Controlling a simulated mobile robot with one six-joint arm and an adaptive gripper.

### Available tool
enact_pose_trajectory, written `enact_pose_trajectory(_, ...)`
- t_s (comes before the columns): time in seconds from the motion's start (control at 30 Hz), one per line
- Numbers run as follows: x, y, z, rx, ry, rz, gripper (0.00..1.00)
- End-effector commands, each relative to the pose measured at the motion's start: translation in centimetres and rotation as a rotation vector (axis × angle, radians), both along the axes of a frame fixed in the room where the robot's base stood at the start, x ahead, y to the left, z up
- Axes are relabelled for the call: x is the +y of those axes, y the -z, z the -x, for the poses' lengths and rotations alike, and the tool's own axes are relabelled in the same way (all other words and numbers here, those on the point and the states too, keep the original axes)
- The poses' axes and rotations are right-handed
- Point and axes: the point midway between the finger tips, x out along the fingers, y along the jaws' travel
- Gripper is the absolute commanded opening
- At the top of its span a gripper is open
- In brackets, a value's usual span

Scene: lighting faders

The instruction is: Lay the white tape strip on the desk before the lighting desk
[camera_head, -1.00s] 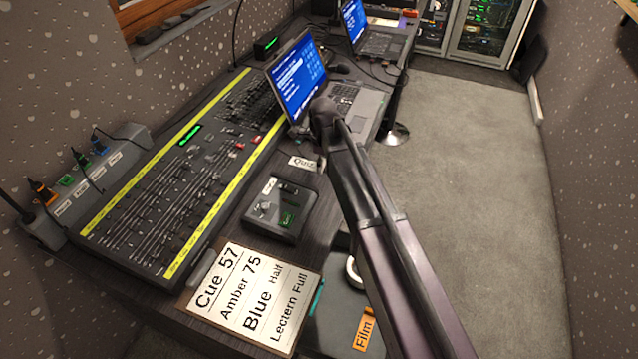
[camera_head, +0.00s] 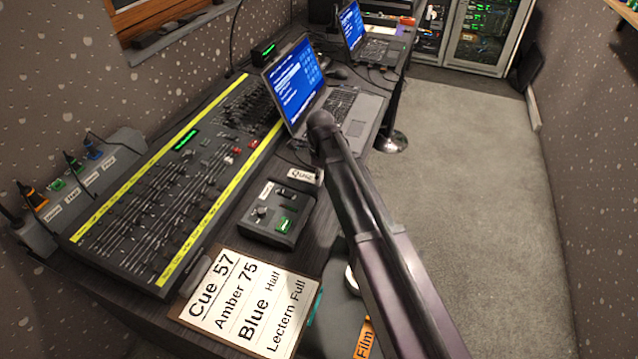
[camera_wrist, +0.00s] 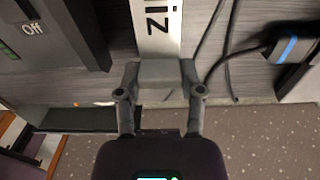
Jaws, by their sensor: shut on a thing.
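The white tape strip (camera_head: 305,175), marked "Quiz", shows in the head view between the small black control box and the laptop, left of my arm. In the wrist view the strip (camera_wrist: 157,28) runs up from between the fingertips of my gripper (camera_wrist: 160,75), over the dark wood-grain desk (camera_wrist: 215,80). My gripper is shut on its near end. In the head view my arm hides the gripper. I cannot tell whether the strip touches the desk. The lighting desk (camera_head: 180,175), with yellow-edged rows of faders, stands on the desk's left.
The black control box (camera_head: 278,213) stands just below the strip in the head view. A cue card (camera_head: 250,302) lies at the front. An open laptop (camera_head: 350,115) stands beyond. Cables and a blue-marked plug (camera_wrist: 290,45) lie near the strip. Carpet is open at right.

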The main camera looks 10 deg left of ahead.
Motion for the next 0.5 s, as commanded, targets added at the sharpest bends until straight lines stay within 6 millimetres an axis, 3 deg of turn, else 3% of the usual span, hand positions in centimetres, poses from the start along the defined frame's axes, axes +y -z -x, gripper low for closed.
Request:
enact_pose_trajectory(0.2, 0.0, 2.2, 0.0, 0.000, 0.000, 0.000, 0.31)
enact_pose_trajectory(0.5, 0.0, 2.6, 0.0, 0.000, 0.000, 0.000, 0.31)
